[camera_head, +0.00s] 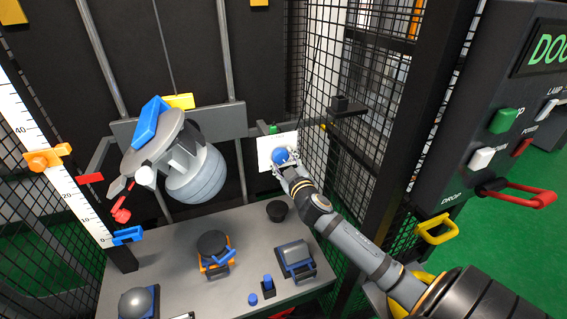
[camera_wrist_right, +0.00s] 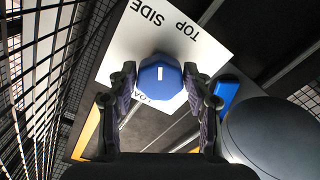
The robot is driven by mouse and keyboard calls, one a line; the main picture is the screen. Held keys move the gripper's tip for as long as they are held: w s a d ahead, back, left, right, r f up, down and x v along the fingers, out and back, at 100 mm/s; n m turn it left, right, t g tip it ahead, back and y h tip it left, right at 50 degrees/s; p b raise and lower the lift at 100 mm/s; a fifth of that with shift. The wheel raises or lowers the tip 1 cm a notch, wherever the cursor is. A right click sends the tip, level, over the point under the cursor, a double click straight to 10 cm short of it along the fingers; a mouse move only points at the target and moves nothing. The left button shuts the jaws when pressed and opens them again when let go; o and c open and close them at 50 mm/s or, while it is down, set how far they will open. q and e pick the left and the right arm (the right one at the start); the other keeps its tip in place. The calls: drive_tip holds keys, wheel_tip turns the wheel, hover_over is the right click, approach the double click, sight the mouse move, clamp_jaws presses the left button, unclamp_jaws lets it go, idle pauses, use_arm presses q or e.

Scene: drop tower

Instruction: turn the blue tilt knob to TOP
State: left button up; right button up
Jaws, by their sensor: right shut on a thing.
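The blue tilt knob (camera_head: 280,155) sits on a white label plate (camera_head: 264,146) at the back right of the cage. My right gripper (camera_head: 287,164) reaches it from the lower right and is shut on it. In the right wrist view the knob (camera_wrist_right: 162,84) is faceted, with a short white mark running nearly up and down the picture. The gripper's two fingers (camera_wrist_right: 160,92) stand on either side of it. The plate (camera_wrist_right: 118,55) reads TOP and SIDE above the knob; a third label below is partly hidden. My left gripper is not in view.
A tilted round platform (camera_head: 158,128) with a grey sphere hangs left of the knob. The grey table (camera_head: 180,258) below holds several items, including a black cup (camera_head: 277,210). Mesh walls (camera_head: 318,110) and a dark post (camera_head: 425,130) stand close by my right arm.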

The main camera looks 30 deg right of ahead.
drive_tip(key=m, duration=0.2)
drive_tip(key=m+b, duration=0.1)
drive_tip(key=m, duration=0.3)
drive_tip(key=shift+a+f, duration=0.1)
drive_tip(key=shift+f, duration=0.15)
drive_tip(key=shift+m, duration=0.3)
drive_tip(key=o, duration=1.1)
drive_tip(key=shift+r, duration=0.15)
drive_tip(key=shift+s, duration=0.2)
drive_tip(key=v, duration=1.1)
drive_tip(key=shift+s+a, duration=0.3)
